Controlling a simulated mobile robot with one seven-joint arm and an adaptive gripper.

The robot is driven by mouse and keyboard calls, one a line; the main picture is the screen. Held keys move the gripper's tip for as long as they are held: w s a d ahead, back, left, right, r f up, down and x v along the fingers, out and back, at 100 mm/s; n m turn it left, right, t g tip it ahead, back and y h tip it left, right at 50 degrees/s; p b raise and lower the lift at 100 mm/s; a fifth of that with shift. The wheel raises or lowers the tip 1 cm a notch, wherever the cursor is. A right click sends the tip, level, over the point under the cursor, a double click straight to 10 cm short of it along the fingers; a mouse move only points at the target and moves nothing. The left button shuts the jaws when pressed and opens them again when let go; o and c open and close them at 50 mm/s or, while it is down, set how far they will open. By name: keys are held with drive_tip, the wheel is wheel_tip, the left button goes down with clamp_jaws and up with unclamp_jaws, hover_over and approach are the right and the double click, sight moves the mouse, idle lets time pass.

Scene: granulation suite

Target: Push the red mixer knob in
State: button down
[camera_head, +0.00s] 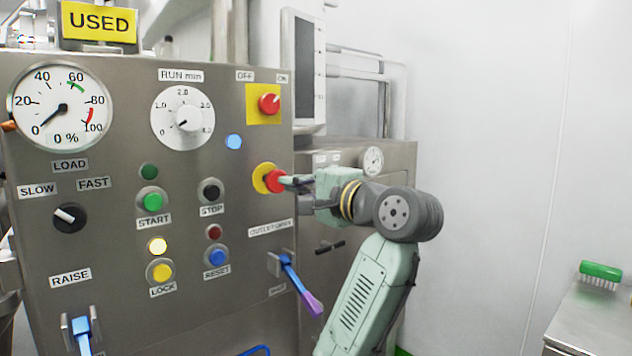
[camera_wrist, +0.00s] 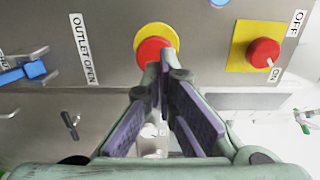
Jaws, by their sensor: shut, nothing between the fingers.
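A round red knob (camera_head: 274,181) stands on a yellow disc on the grey control panel. In the wrist view this red knob (camera_wrist: 153,49) is at the top middle, with the yellow disc around it. My gripper (camera_head: 287,180) points left at the knob from the right, and its fingertips are at the knob's face. In the wrist view my gripper (camera_wrist: 166,68) has its fingertips together, overlapping the knob's lower edge, with nothing between them. I cannot tell whether they touch the knob or how deep it sits.
A red rotary switch (camera_head: 269,103) on a yellow square, marked OFF and ON, is above the knob. A blue lever (camera_head: 290,272) with a purple end juts out below. STOP (camera_head: 211,191) and RESET (camera_head: 216,255) buttons are to the left. The space right of my arm is open.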

sight(278, 177)
drive_tip(key=shift+x, duration=1.4)
drive_tip(key=shift+p, duration=0.3)
drive_tip(key=shift+w+a+r+p, duration=0.25)
drive_tip(key=shift+w+a+p, duration=0.15)
drive_tip(key=shift+w+a, duration=0.25)
drive_tip(key=shift+w, duration=0.2)
